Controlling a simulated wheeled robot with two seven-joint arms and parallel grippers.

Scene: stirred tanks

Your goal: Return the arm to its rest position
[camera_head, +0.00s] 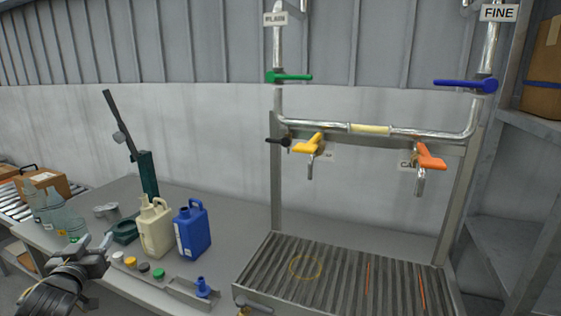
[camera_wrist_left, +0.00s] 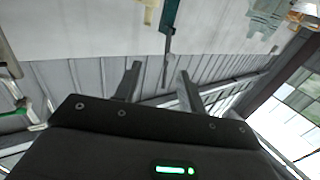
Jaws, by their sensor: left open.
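My left gripper (camera_head: 97,243) is at the lower left of the head view, in front of the table's left part. Its two fingers are apart, and nothing shows between them. In the left wrist view its open fingers (camera_wrist_left: 158,84) point towards the wall, with the table's objects at the top of the picture. My right gripper is in neither view.
A cream jug (camera_head: 156,232) and a blue jug (camera_head: 194,230) stand on the grey table (camera_head: 240,217), with clear bottles (camera_head: 54,213) left. Several caps and a blue funnel (camera_head: 202,288) lie in front. A pipe frame with coloured valves stands over the slatted grate (camera_head: 335,275).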

